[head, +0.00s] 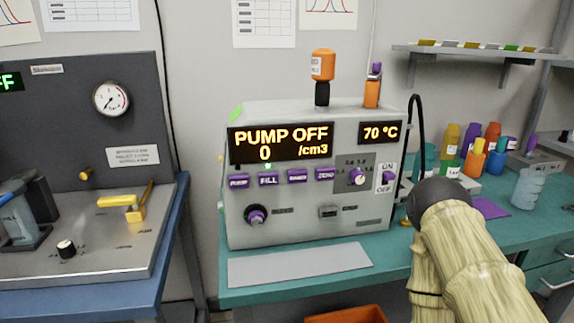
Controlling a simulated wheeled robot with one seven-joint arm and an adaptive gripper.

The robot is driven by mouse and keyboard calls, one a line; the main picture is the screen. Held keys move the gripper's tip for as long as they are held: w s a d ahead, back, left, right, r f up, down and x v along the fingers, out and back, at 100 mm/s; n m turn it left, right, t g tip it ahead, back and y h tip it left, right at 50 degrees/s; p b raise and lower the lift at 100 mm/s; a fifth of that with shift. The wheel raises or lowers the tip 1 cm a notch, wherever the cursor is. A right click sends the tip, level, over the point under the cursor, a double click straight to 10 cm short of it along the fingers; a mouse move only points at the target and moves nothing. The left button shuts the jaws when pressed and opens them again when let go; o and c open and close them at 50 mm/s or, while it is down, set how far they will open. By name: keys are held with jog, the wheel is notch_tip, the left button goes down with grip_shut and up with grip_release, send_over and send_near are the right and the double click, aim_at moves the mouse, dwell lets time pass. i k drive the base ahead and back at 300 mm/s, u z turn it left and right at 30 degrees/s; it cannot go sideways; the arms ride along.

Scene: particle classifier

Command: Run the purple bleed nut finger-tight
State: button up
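The grey particle counter (300,230) stands on the green bench with its front facing me. A small purple knob or nut (257,216) sits in a dark round collar at the lower left of its front. A small label beside it is too blurred to read for certain, so I cannot be sure that this is the bleed nut. How far it is screwed in does not show. My arm rises at the lower right, in a beige ribbed cover with a dark rounded end, to the right of the counter. My gripper does not show; it may be hidden behind that end.
The display (280,142) reads PUMP OFF and 0 /cm3. A purple selector knob (356,177) and an ON/OFF switch (388,180) are on the right. An orange-topped bottle (323,66) stands on top. A bare grey mat (300,264) lies in front; coloured bottles (473,160) crowd the right.

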aim_at(256, 218)
jog(key=z, duration=1.15)
jog(key=k, duration=0.85)
jog(key=u, duration=1.55)
